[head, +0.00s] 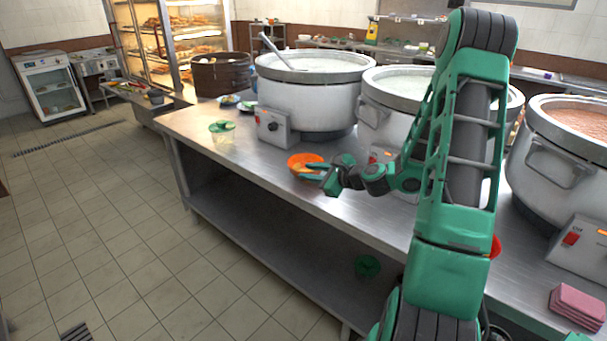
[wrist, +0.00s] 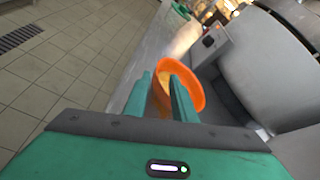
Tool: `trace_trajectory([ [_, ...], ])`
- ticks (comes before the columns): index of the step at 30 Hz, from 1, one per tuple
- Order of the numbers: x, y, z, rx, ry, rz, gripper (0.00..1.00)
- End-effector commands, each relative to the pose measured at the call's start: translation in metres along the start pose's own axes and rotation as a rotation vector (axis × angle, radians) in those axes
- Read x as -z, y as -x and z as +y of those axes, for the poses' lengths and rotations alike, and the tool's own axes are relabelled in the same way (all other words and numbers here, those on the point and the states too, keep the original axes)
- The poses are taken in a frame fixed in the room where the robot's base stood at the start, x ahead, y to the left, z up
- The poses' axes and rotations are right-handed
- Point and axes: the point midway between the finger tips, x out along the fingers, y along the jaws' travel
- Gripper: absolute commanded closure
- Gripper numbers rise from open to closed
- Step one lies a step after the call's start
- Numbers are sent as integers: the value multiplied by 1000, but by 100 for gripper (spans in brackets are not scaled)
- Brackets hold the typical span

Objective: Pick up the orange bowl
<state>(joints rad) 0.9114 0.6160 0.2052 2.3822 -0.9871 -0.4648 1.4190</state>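The orange bowl (head: 303,159) sits on the metal counter near its front edge, in front of the large left pot. My gripper (head: 314,172) is at the bowl's near right side in the head view. In the wrist view the bowl (wrist: 192,84) lies ahead of the gripper (wrist: 162,75). The two green fingers are apart, with part of the bowl showing between them. The right finger overlaps the bowl's opening and the left finger is by its left side. I cannot tell whether either finger touches the bowl.
The metal counter (head: 262,151) carries several large pots, with the left pot (head: 310,95) and its control box (head: 274,128) behind the bowl.

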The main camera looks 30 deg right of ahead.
Motion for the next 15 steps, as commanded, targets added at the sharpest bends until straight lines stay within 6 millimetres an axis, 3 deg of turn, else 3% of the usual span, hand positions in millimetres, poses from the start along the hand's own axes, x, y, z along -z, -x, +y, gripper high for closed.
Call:
trace_trajectory([
  [15,-1,-52,6,0,3,-1,76],
])
